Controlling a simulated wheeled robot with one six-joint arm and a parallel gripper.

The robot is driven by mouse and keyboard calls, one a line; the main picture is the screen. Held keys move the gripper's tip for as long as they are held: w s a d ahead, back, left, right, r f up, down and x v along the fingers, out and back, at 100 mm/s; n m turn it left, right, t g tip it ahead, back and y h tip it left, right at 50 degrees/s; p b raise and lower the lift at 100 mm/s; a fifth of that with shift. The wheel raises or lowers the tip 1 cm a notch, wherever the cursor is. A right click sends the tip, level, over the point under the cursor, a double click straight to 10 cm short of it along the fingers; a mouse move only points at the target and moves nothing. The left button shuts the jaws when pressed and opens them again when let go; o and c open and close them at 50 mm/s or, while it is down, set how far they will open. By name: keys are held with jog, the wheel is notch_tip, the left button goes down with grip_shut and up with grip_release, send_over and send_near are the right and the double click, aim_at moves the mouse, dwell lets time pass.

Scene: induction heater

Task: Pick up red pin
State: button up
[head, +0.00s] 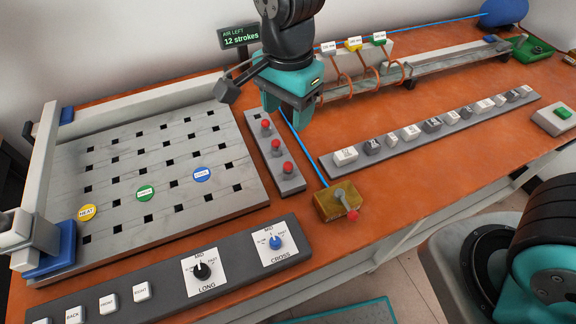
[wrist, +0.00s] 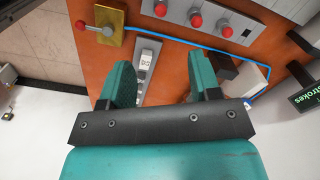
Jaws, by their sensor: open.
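Three red-topped pins stand in a row on a narrow grey plate (head: 291,184): a far red pin (head: 266,124), a middle red pin (head: 275,144) and a near red pin (head: 287,167). In the wrist view the three red pins (wrist: 195,20) show at the top, beyond the fingertips. My gripper (head: 285,116) has teal fingers, open and empty, and appears above the far end of the plate. In the wrist view my gripper (wrist: 163,75) has nothing between its fingers except a view of the table and a labelled strip. Its exact height above the plate is unclear.
A brass block (head: 335,205) with a red-knobbed lever stands near the plate's front end, with a blue hose leading back. A slotted grey board (head: 110,170) lies left. A strip of labelled blocks (head: 432,128) lies right. A dial panel (head: 235,262) is in front.

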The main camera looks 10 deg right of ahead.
aim_at(288, 163)
jog(key=shift+m, duration=0.4)
jog(key=f, duration=0.6)
jog(key=f+p, duration=0.1)
jog(key=f, duration=0.5)
jog(key=shift+w+a+f, duration=0.2)
jog(key=shift+f, duration=0.05)
jog(key=shift+d+f+p, duration=0.15)
jog(key=shift+f+p, duration=0.35)
jog(key=shift+f, duration=0.9)
jog(key=shift+d+f+p, duration=0.15)
jog(key=shift+f+p, duration=0.35)
jog(key=shift+f, duration=0.85)
jog(key=c, duration=1.1)
